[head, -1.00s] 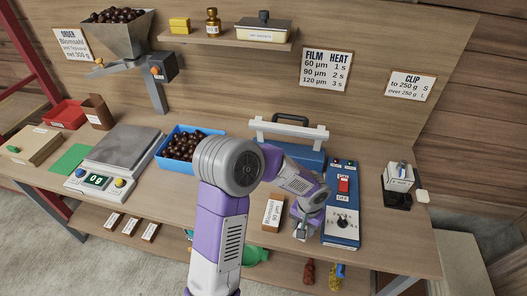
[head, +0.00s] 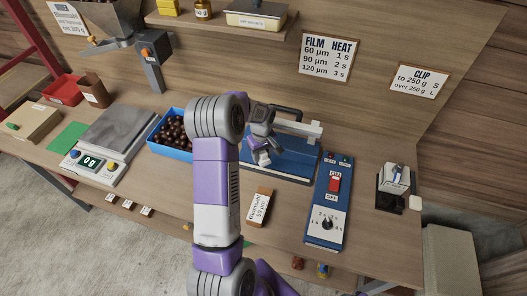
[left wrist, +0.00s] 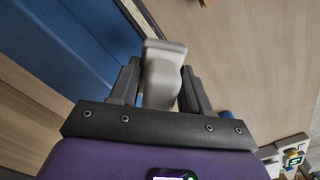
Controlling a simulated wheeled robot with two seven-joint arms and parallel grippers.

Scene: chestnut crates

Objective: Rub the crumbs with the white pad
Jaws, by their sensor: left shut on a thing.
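My left gripper (head: 261,153) is over the blue sealer (head: 290,166), at its left part. In the left wrist view its two dark fingers (left wrist: 158,85) are shut on the white pad (left wrist: 164,58), a pale, rounded block. The pad shows small and pale in the head view (head: 264,158). Whether it touches the sealer I cannot tell. A blue surface lies left of the fingers in the wrist view and bare wood to the right. I cannot make out any crumbs; my arm hides part of the sealer. My right gripper is not in view.
A blue bin of chestnuts (head: 156,143) and a scale (head: 111,148) stand to the left. A blue control box (head: 331,188) with a red switch, a small brown labelled box (head: 259,208) and a clip device (head: 394,187) stand to the right. Free wood lies around the brown box.

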